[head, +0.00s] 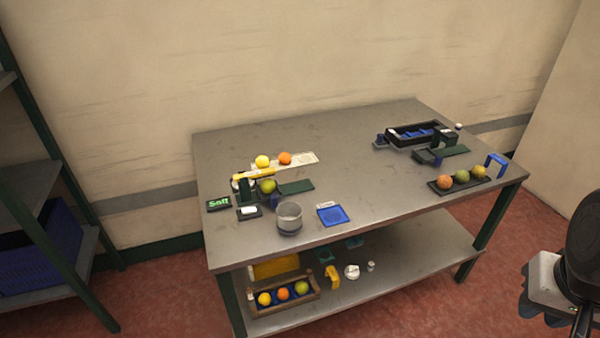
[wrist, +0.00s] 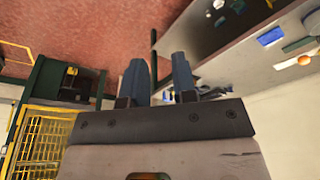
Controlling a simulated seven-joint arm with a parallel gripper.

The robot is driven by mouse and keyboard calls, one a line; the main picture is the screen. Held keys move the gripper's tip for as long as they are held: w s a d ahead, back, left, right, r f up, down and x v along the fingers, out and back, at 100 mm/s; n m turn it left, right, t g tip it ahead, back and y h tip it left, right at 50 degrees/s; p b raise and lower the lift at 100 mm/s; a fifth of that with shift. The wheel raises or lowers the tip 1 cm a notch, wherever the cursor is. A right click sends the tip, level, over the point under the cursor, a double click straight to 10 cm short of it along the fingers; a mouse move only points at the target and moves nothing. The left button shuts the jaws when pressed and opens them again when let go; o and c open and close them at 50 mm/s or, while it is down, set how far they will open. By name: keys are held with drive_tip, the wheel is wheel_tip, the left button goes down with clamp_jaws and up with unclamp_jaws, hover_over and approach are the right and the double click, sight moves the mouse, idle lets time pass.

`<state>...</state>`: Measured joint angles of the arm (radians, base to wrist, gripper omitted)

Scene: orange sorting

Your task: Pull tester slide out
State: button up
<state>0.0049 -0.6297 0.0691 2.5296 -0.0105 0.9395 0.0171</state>
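A dark green device (head: 245,189) stands at the left of the table, beside a small display reading "Soft" (head: 218,203). A green-yellow fruit (head: 267,186) sits at this device, and a flat green plate (head: 296,187) extends to its right. Another dark green device (head: 428,156) with a flat green plate (head: 454,150) stands at the right. I cannot tell which plate is the tester slide. My gripper (wrist: 158,68) shows two blue fingers spread apart with nothing between them. In the head view, my arm is at the lower right, off the table and far from both devices.
A dark tray (head: 440,186) of fruit is at the right, a black crate (head: 391,142) behind. A shelf rack (head: 40,190) stands left. The table's middle is clear.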

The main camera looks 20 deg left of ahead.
drive_tip(key=shift+o, duration=1.2)
drive_tip(key=shift+w+a, duration=0.15)
drive_tip(key=shift+w, duration=0.15)
drive_tip(key=shift+o, duration=0.7)
drive_tip(key=w+a+n, duration=0.2)
drive_tip(key=w+a, duration=0.8)
drive_tip(key=w, duration=0.4)
drive_tip(key=shift+w+n+t+y, duration=0.2)
drive_tip(key=shift+n+t+y, duration=0.1)
drive_tip(key=shift+n+y, duration=0.1)
drive_tip(key=n+y, duration=0.3)
drive_tip(key=n, duration=0.3)
hover_over(274, 196)
drive_tip(key=s+d, duration=0.2)
wheel_tip(274, 196, down, 21)
drive_tip(key=shift+f, duration=0.2)
drive_tip(key=shift+f, duration=0.1)
drive_tip(key=shift+x, duration=3.8)
